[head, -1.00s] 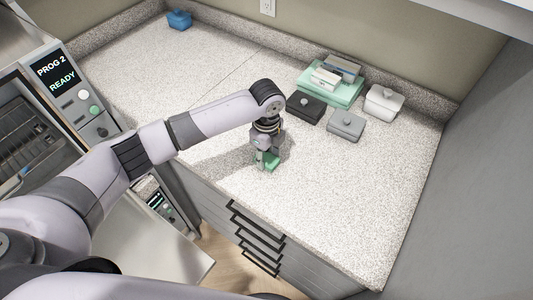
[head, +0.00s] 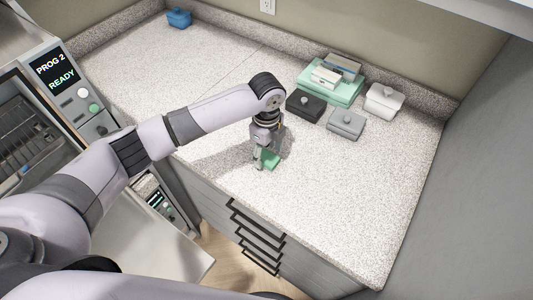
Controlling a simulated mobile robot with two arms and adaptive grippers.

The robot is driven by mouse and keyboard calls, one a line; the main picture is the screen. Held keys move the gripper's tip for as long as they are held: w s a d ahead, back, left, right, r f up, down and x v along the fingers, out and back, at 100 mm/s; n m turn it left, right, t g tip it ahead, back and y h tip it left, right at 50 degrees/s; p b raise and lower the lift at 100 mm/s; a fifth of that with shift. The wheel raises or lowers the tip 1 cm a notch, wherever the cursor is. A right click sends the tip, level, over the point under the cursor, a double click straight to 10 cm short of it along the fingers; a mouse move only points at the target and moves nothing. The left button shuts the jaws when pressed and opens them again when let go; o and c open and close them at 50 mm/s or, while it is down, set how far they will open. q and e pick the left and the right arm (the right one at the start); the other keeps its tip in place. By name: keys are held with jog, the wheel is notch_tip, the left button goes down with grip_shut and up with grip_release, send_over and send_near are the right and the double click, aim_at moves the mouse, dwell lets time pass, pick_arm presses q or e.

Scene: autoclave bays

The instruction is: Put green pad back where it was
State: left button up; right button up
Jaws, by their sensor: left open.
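The green pad (head: 270,161) lies on the speckled counter near its front edge, partly hidden by my left gripper. My left gripper (head: 263,166) points down at the pad with its fingers open, right over it or around it. I cannot tell whether the fingers touch the pad. My right gripper is not in view.
A black lidded box (head: 305,106), a grey one (head: 346,124) and a white one (head: 384,101) stand at the back right beside a green tray (head: 347,98) with packs on it. A blue box (head: 179,18) stands far left. An autoclave (head: 58,78) is at left. The middle counter is clear.

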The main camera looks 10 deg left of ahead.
aim_at(267, 156)
pick_arm(q)
notch_tip(267, 156, up, 11)
jog(key=b, duration=0.2)
jog(key=shift+f, duration=0.1)
dwell(0.5)
